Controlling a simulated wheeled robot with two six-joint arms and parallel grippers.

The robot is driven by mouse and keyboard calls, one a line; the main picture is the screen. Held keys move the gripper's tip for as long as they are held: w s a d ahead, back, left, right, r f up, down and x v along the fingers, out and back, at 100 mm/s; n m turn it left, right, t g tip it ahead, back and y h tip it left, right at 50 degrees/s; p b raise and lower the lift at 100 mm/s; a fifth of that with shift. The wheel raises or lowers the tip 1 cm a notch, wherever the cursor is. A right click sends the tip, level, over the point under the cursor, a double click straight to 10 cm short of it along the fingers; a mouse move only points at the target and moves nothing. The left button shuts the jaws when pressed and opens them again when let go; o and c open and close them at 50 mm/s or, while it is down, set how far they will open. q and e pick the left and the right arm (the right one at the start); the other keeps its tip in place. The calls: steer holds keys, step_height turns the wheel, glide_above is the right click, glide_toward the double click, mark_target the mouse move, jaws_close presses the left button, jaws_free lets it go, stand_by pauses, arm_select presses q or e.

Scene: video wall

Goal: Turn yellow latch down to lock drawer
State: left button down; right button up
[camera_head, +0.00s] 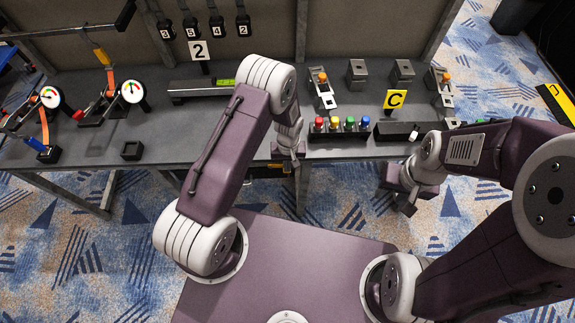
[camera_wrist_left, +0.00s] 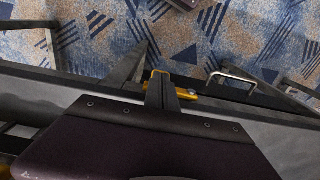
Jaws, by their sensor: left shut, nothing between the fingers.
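The yellow latch (camera_wrist_left: 187,94) shows in the left wrist view at the table's front edge, with a round pivot on its right part. My left gripper (camera_wrist_left: 161,80) is shut and empty right beside it and hides part of it. I cannot tell whether they touch. A metal drawer handle (camera_wrist_left: 236,76) sticks out to the right of the latch.
Patterned carpet (camera_head: 90,245) lies in front, with table legs (camera_head: 107,190) below the edge.

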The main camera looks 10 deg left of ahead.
arm_select(q)
steer(key=shift+d+f, duration=0.1)
steer(key=shift+f, duration=0.1)
steer(key=shift+w+d+f+b, duration=0.1)
steer(key=shift+d+f+b, duration=0.15)
steer(key=shift+f+b, duration=0.55)
steer(key=shift+w+d+f+b, duration=0.1)
steer(key=shift+d+f+b, duration=0.1)
steer(key=shift+f+b, duration=1.2)
steer(key=shift+f, duration=0.1)
steer(key=shift+s+a+f+b, duration=0.1)
steer(key=shift+a+f+b, duration=0.1)
steer(key=shift+f+b, duration=0.45)
steer(key=shift+f, duration=0.15)
steer(key=shift+r+p, duration=0.75)
steer(key=shift+r, duration=0.1)
